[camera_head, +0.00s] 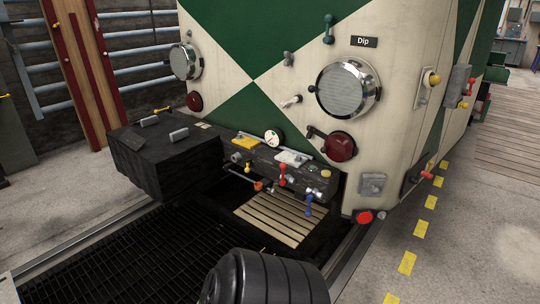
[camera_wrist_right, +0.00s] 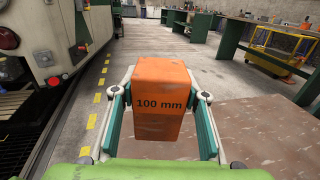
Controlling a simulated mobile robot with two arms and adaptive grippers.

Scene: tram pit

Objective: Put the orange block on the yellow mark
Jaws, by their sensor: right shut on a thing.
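The orange block (camera_wrist_right: 163,82), with "100 mm" written on it, is upright in the right wrist view. My right gripper (camera_wrist_right: 161,100) is shut on it, with a green-lined finger on each side. Neither the block nor this gripper shows in the head view. Yellow dashes (camera_head: 407,262) run along the floor beside the tram; they also show in the wrist view (camera_wrist_right: 91,122). A faded yellowish patch (camera_head: 518,250) lies on the floor at the right edge. I cannot tell which is the yellow mark. My left gripper is out of view.
The green and cream tram front (camera_head: 270,75) stands over a dark pit with a grating (camera_head: 130,262) and wooden slats (camera_head: 283,215). A black coupler box (camera_head: 165,150) juts out. Green workbenches (camera_wrist_right: 235,45) and a yellow trolley (camera_wrist_right: 275,62) stand behind. The right floor is clear.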

